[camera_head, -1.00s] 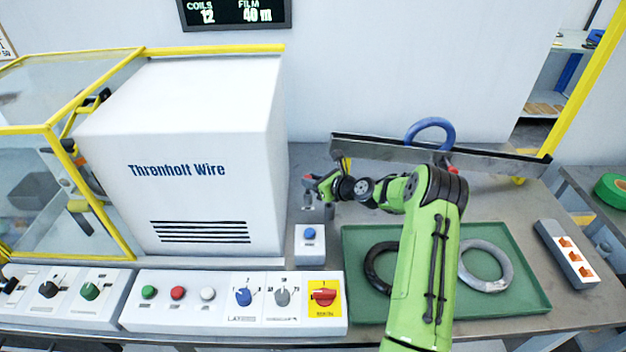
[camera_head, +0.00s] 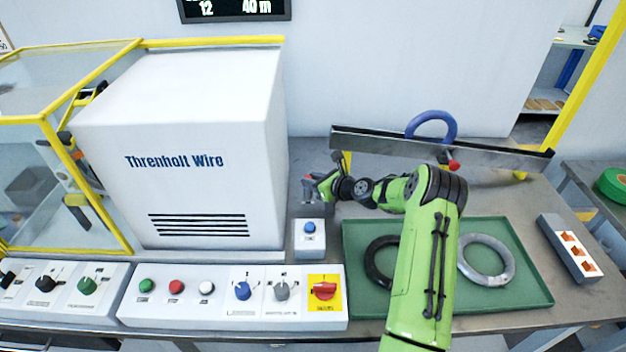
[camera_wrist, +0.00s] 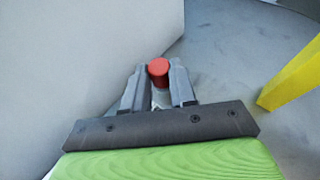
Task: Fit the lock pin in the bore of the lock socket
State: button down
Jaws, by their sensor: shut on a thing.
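My gripper (camera_wrist: 158,84) is shut on the lock pin (camera_wrist: 158,70), whose red round head shows between the two grey fingertips in the wrist view. The rest of the pin is mostly hidden by the fingers. In the head view my gripper (camera_head: 310,190) is small, over the bench between the white machine cabinet and the tilted rail, behind the small box with a blue button. I cannot make out the lock socket or its bore in either view.
The white cabinet (camera_head: 200,150) stands close left of my gripper. A grey rail (camera_head: 480,153) carries a blue coil (camera_head: 431,118) at the back right. The blue-button box (camera_head: 309,243) is in front. A green tray (camera_head: 530,290) holds a black and a grey coil.

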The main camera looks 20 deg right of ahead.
jog(key=shift+f, duration=0.3)
jog(key=c, duration=0.8)
grip_release()
jog(key=p+v, duration=0.2)
jog(key=v, duration=1.3)
jog(key=shift+s+d+r+p, duration=0.1)
jog(key=shift+s+d+p, duration=0.05)
jog(key=shift+s+p, duration=0.2)
